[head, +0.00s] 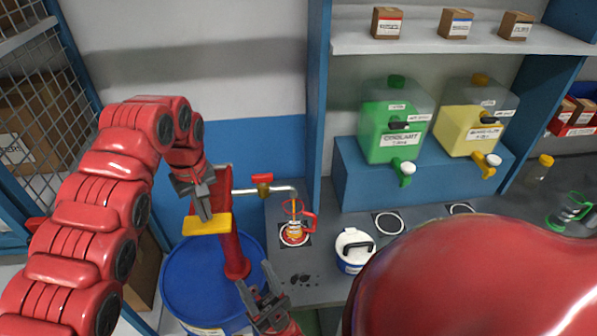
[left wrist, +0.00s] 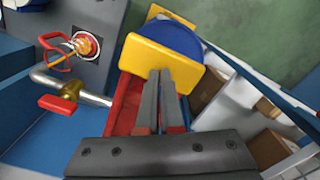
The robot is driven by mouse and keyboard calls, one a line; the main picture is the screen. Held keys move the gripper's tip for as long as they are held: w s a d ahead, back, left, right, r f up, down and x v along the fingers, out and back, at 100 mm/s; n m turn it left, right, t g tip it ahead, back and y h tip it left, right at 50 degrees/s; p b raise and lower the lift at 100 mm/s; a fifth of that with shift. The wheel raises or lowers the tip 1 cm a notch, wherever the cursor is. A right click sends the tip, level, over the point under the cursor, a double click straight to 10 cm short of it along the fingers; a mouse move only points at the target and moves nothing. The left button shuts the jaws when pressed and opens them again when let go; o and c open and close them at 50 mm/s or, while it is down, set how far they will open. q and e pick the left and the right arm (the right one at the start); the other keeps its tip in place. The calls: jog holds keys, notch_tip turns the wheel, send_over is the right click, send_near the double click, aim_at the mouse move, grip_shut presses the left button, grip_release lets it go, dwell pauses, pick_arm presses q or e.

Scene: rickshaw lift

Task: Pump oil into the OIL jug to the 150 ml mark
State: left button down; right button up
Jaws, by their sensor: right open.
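The OIL jug (head: 295,235), clear with a red handle, stands on a round white-ringed mark under the spout (head: 270,190). Amber oil shows in it and an amber streak hangs below the spout. Its level against the marks is too small to read. The jug also shows in the left wrist view (left wrist: 84,45). The red pump (head: 233,240) has a yellow handle (head: 207,224). My left gripper (head: 204,214) is shut, its fingertips pointing down at the yellow handle; contact is unclear. The handle lies beyond the fingers in the left wrist view (left wrist: 140,58). My right gripper (head: 266,292) is open and empty.
The pump stands on a blue drum (head: 190,280). A white-and-blue tub (head: 354,250) stands right of the jug. Green (head: 395,125) and yellow (head: 475,125) dispensers sit on a blue ledge. Dark spots mark the counter before the jug. A red rounded shape covers the lower right.

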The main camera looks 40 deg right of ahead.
aim_at(208, 223)
pick_arm(q)
jog(key=shift+f+b, duration=1.5)
jog(key=shift+f, duration=0.75)
notch_tip(208, 223, up, 10)
jog(key=p, duration=0.4)
jog(key=shift+w+f, duration=0.1)
jog(key=shift+w, duration=0.05)
jog(key=shift+r+p, duration=0.35)
jog(key=shift+r, duration=0.25)
jog(key=shift+f, duration=0.1)
